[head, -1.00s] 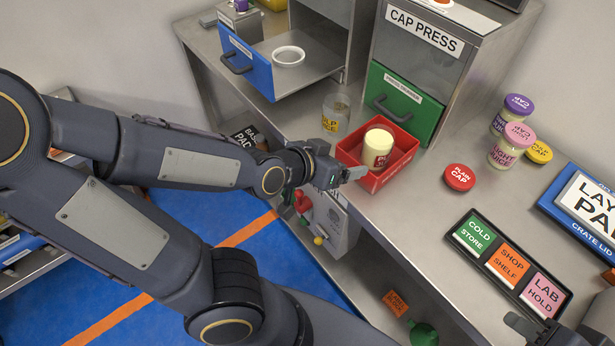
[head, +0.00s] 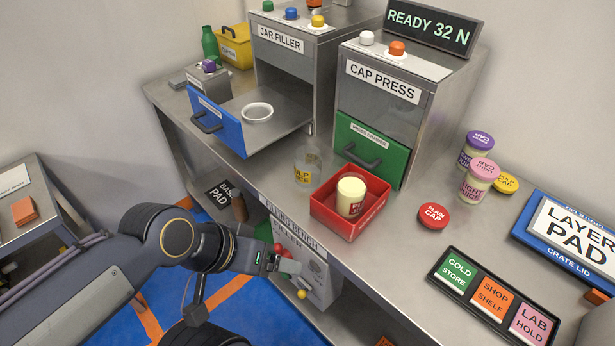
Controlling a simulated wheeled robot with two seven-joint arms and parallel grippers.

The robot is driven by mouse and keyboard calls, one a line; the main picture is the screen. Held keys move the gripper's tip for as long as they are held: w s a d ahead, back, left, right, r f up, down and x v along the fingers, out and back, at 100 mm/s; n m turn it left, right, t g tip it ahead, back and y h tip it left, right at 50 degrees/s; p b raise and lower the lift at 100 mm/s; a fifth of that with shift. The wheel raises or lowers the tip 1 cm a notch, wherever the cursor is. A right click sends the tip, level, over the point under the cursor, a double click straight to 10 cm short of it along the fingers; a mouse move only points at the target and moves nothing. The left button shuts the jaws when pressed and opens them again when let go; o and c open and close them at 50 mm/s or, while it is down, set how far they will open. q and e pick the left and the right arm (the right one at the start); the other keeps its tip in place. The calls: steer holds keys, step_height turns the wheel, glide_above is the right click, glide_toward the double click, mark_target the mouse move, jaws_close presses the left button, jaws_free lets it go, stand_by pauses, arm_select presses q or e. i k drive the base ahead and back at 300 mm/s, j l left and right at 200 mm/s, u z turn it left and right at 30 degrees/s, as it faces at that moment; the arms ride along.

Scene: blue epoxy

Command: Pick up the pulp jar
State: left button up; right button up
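The pulp jar (head: 306,168) is a clear, uncapped-looking jar with a yellow label, only partly readable. It stands upright on the steel bench, just behind and left of a red tray (head: 372,217). A cream-filled jar (head: 350,196) with a red label stands in that tray. My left gripper (head: 289,266) is in front of the bench's front edge, lower than the bench top and apart from the pulp jar. Its fingers are seen edge-on, so their opening is unclear. My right gripper is out of view.
The jar filler's blue drawer (head: 217,127) is open behind, holding a white dish (head: 257,113). The cap press's green drawer (head: 369,150) is close behind the red tray. Purple- and pink-capped jars stand farther right.

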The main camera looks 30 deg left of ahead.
mark_target(308, 159)
steer(key=u, duration=0.9)
steer(key=i+j+u, duration=0.2)
steer(key=u, duration=0.15)
steer(key=i+j+u, duration=0.2)
steer(key=u, duration=0.15)
